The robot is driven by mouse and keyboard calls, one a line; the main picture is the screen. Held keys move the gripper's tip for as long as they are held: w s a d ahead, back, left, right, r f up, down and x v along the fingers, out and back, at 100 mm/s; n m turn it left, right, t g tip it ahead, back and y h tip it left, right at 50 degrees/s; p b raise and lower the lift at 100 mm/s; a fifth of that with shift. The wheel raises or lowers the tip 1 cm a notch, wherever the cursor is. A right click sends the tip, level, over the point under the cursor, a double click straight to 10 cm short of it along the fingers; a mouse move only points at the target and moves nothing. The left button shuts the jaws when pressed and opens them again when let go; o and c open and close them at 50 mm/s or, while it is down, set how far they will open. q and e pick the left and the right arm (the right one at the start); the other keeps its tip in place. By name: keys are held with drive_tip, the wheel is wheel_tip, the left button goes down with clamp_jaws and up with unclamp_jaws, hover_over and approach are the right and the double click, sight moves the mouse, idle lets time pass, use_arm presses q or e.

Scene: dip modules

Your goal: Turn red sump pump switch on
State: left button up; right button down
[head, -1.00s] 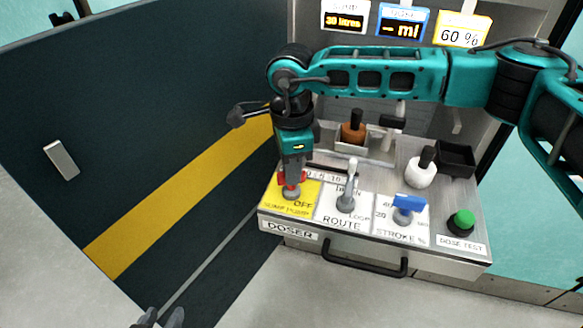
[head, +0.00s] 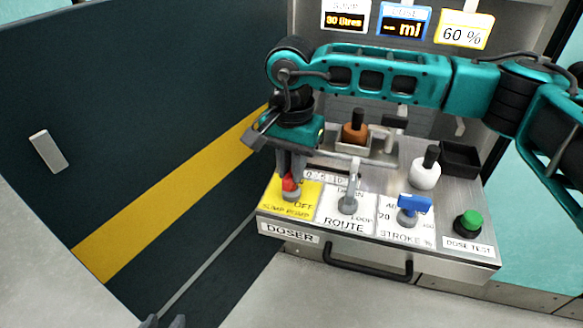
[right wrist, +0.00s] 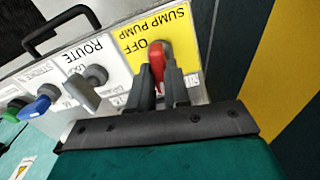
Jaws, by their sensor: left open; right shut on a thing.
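The red sump pump switch (head: 290,184) stands on the yellow sump pump plate (head: 310,191) at the left end of the doser panel. In the right wrist view the red switch (right wrist: 156,58) sits between the two dark fingers of my right gripper (right wrist: 163,85). My right gripper (head: 290,172) reaches down from above and is shut on the switch. The word OFF shows beside it. The left gripper (head: 163,321) shows only its tips at the bottom edge, open, far from the panel.
A grey route lever (head: 350,188), blue stroke knob (head: 412,206) and green dose test button (head: 467,222) stand to the right. Behind them are a brown bottle (head: 355,128), a white bottle (head: 426,168) and a black bin (head: 460,158). A dark door (head: 130,120) stands open at left.

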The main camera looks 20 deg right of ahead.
use_arm(q)
drive_tip(key=shift+w+d, duration=0.1)
use_arm(e)
drive_tip(key=shift+n, duration=0.8)
use_arm(q)
drive_tip(key=shift+r, duration=0.1)
use_arm(e)
drive_tip(key=c, duration=1.1)
unclamp_jaws()
use_arm(q)
drive_tip(key=shift+f, duration=0.2)
drive_tip(key=p, duration=0.1)
drive_tip(key=a+r+p, duration=0.1)
drive_tip(key=shift+s+r+p, duration=0.2)
drive_tip(key=shift+s+p, duration=0.05)
drive_tip(key=shift+p, duration=0.05)
use_arm(e)
wheel_tip(320, 180, up, 13)
drive_tip(key=shift+f, duration=0.1)
